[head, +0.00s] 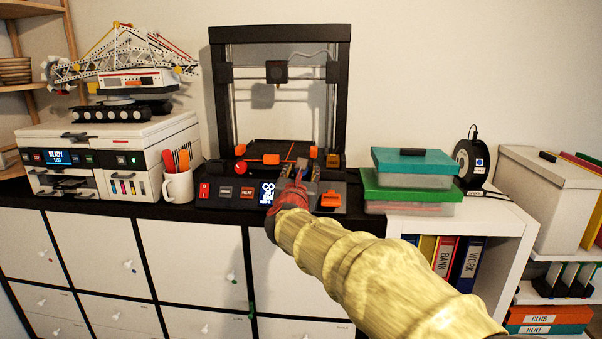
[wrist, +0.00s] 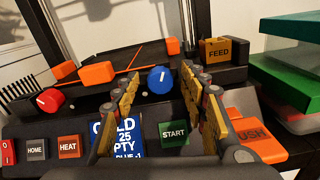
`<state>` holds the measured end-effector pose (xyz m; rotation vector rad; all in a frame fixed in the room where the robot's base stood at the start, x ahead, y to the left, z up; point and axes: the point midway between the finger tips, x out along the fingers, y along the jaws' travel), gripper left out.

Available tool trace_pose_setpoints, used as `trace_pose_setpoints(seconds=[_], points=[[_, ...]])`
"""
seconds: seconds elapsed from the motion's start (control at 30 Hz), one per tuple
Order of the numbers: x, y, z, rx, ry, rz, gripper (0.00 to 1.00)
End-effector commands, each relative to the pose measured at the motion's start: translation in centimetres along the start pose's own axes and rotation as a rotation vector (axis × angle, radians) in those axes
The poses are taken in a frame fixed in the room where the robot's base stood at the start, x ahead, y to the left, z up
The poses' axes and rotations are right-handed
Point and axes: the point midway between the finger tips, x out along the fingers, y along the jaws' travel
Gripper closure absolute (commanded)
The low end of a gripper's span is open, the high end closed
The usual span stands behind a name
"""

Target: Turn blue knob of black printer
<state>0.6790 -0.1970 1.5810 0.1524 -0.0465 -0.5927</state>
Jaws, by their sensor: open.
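The black 3D printer (head: 220,120) stands upright on the dark shelf top, its control panel at the front. In the wrist view the blue knob (wrist: 160,80) with a white mark sits on the panel's upper ledge, just ahead of the gap between my fingers. My gripper (wrist: 163,100) is open and empty, its fingers on either side of the knob in the picture; I see no contact. In the head view my gripper (head: 298,172) is at the printer's front and the blue knob is hidden behind it. A red knob (wrist: 50,100) sits to the left.
The panel has a HEAT button (wrist: 69,147), a START button (wrist: 174,133) under my fingers, and an orange lever (wrist: 258,135) at right. Green and teal boxes (head: 412,186) stand right of the printer; a mug (head: 178,186) stands left. Orange blocks sit around the print bed.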

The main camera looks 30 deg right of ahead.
Motion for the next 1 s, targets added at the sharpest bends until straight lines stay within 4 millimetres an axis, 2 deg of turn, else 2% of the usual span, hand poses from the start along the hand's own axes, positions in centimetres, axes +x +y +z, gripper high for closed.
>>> trace_pose_setpoints(seconds=[0.23,0.37,0.8,1.0], points=[[-0.2,0.0,0.0,0.000,0.000,0.000,0.57],[-1.3,0.1,0.0,0.001,0.000,0.001,0.57],[-9.7,0.1,0.0,0.001,0.000,0.003,0.57],[-11.6,0.1,0.0,0.000,-0.001,0.001,0.57]])
